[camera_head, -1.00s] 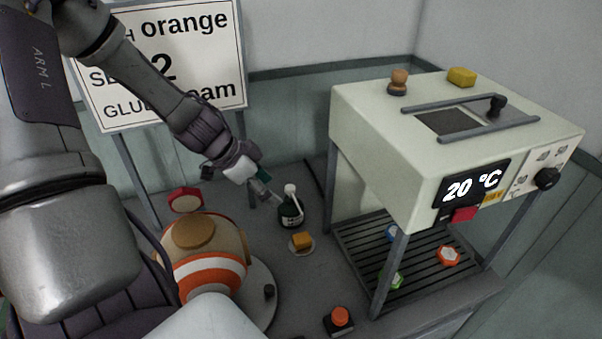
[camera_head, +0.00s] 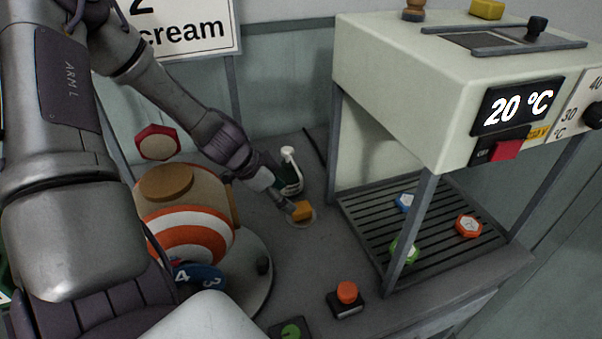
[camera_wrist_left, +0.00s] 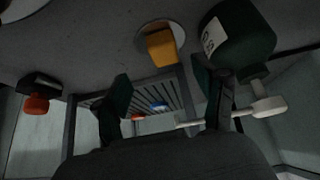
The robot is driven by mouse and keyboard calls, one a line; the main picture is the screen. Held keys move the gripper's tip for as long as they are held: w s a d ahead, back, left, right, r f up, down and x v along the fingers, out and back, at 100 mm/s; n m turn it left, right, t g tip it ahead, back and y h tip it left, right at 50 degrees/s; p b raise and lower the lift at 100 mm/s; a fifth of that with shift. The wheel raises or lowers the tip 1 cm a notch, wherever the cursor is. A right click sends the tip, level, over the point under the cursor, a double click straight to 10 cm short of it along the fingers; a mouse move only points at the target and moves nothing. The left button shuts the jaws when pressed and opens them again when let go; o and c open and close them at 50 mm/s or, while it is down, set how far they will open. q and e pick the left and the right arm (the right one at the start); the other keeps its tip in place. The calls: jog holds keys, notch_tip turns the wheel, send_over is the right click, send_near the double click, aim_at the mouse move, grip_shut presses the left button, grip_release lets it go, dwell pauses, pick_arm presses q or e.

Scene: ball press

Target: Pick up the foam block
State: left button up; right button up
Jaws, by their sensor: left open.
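The foam block (camera_head: 302,210), a small orange-yellow block, sits on a small round pale plate (camera_head: 299,223) on the grey table. It also shows in the left wrist view (camera_wrist_left: 160,48). My left gripper (camera_head: 289,205) is right beside the block, reaching down from the upper left. In the left wrist view its two dark fingers (camera_wrist_left: 165,95) are apart with nothing between them, and the block lies beyond the gap. Whether a finger touches the block is unclear. My right gripper is not in view.
A dark green bottle (camera_head: 289,175) with a white top stands close behind the gripper. A striped ball (camera_head: 190,235) is on the left. An orange button (camera_head: 347,292) is in front. The press (camera_head: 400,90) stands right, with hexagonal pieces on its slatted base and a yellow block (camera_head: 486,9) on top.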

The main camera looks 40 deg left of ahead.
aim_at(300, 206)
pick_arm(q)
jog(key=shift+x, duration=1.25)
jog(key=x, duration=0.1)
jog(key=b+x, duration=0.1)
jog(key=x, duration=0.2)
jog(key=shift+w+a+f, duration=0.15)
jog(key=shift+w+a, duration=0.05)
jog(key=shift+a, duration=0.05)
jog(key=shift+w+d+f, duration=0.1)
jog(key=shift+w+f, duration=0.05)
jog(key=shift+w, duration=0.1)
jog(key=shift+s, duration=0.1)
jog(key=c, duration=1)
